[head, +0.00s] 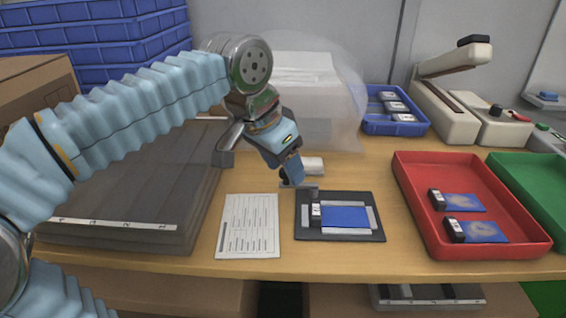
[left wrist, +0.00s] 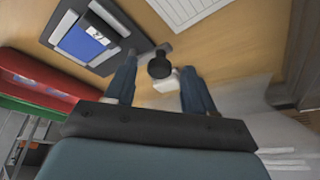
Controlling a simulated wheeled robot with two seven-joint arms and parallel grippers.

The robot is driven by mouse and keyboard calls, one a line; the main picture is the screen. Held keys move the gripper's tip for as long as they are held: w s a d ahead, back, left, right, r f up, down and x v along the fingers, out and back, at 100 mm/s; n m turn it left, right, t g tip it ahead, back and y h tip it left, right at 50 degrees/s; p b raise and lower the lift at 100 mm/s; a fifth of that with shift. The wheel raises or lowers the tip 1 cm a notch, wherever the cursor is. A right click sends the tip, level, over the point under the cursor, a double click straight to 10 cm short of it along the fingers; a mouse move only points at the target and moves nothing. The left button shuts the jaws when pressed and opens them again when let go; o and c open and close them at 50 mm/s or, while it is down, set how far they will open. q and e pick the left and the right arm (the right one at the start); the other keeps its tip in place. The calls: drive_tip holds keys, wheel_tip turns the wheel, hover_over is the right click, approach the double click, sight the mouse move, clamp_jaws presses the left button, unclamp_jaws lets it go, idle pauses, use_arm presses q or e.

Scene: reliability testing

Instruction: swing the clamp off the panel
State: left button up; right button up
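A blue panel (head: 345,216) lies in a dark fixture plate (head: 369,235) on the table. It also shows in the left wrist view (left wrist: 76,42). The clamp's grey arm (head: 308,190) is at the fixture's back left corner, by a small white labelled piece (head: 316,212) at the panel's left end. In the left wrist view the clamp's round black knob (left wrist: 158,67) lies between the fingers of my left gripper (left wrist: 160,72). These fingers are apart, with gaps to the knob. In the head view my left gripper (head: 291,177) points down behind the fixture, hiding the knob.
A printed sheet (head: 249,226) lies left of the fixture. A red tray (head: 420,214) with two blue panels and a green tray (head: 540,185) stand at right. A blue bin (head: 395,126) is behind. A small white block (head: 314,166) lies behind the clamp. Grey stacked sheets (head: 130,200) fill the left.

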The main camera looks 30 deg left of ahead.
use_arm(q)
drive_tip(key=p+v, duration=0.2)
drive_tip(key=v, duration=1.1)
drive_tip(key=shift+r, duration=0.35)
drive_tip(key=shift+s, duration=0.1)
